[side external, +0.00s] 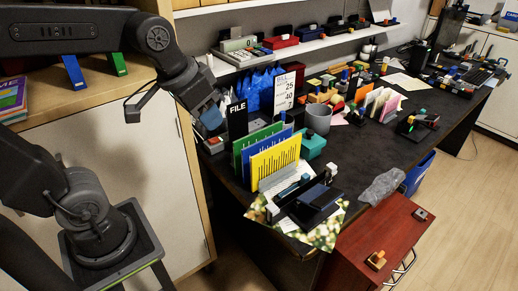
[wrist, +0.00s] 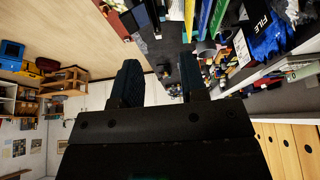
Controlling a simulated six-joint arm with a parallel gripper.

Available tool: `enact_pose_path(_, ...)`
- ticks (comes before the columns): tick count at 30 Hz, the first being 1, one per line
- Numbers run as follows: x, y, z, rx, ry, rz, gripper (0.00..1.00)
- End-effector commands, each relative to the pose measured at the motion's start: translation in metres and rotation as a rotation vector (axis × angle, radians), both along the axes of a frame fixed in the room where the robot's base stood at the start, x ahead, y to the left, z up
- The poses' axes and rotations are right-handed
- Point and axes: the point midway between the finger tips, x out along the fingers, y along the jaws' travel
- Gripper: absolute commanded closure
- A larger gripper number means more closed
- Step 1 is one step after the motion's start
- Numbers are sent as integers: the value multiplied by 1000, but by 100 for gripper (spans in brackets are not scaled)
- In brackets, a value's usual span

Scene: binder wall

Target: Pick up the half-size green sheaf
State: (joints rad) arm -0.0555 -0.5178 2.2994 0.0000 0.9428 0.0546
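A green sheaf (side external: 241,148) stands upright behind a blue sheaf (side external: 276,139) and a yellow sheaf (side external: 276,163) near the desk's front left corner. Only its top and left edge show. In the wrist view, green (wrist: 219,16), blue (wrist: 205,18) and yellow (wrist: 189,14) upright edges show at the top. My gripper (side external: 212,122) hangs to the left of and above the sheaves in the side view, apart from them. In the wrist view its two dark fingers (wrist: 161,78) are wide apart with nothing between them.
A black FILE folder (side external: 237,120) stands behind the sheaves, close to my gripper. A teal box (side external: 312,145) and a grey cup (side external: 318,119) are to their right. A dark device (side external: 317,201) lies in front. A shelf (side external: 300,44) runs behind the desk. Some dark desktop (side external: 350,150) is clear.

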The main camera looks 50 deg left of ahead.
Motion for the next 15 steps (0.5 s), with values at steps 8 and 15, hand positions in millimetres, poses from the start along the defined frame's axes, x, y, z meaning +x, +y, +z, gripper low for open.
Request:
enact_pose_path(8,107,43,1,18,144,9,61)
enact_pose_path(15,191,95,-38,14,260,10,61)
